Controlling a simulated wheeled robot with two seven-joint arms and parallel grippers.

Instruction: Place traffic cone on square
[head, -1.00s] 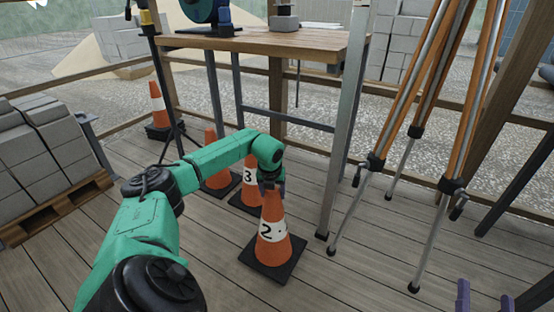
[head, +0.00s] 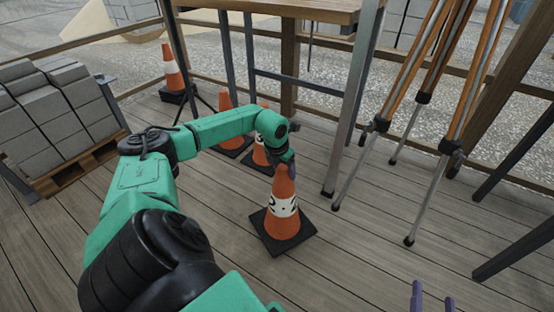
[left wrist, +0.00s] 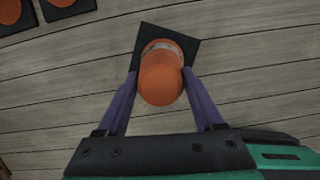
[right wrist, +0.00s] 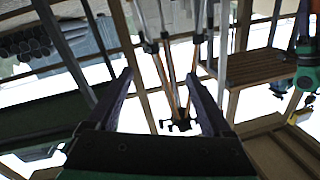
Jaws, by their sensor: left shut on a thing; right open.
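An orange traffic cone (head: 285,228) with a white band marked 2 and a black square base stands upright in the middle of the head view. My left gripper (head: 281,162) is shut on its upper part. In the left wrist view my two purple fingers (left wrist: 160,78) press the cone top (left wrist: 161,80) from both sides. I cannot tell whether its base touches the planks. My right gripper (head: 432,297) is at the lower right of the head view. It is open and empty in the right wrist view (right wrist: 160,88). No marked square shows.
Other cones stand behind: one marked 3 (head: 263,150), one beside it (head: 227,101), and one by the rail (head: 171,67). A tripod (head: 461,125) stands right of the table leg (head: 345,130). Blocks on a pallet (head: 68,160) are at left. Near planks are clear.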

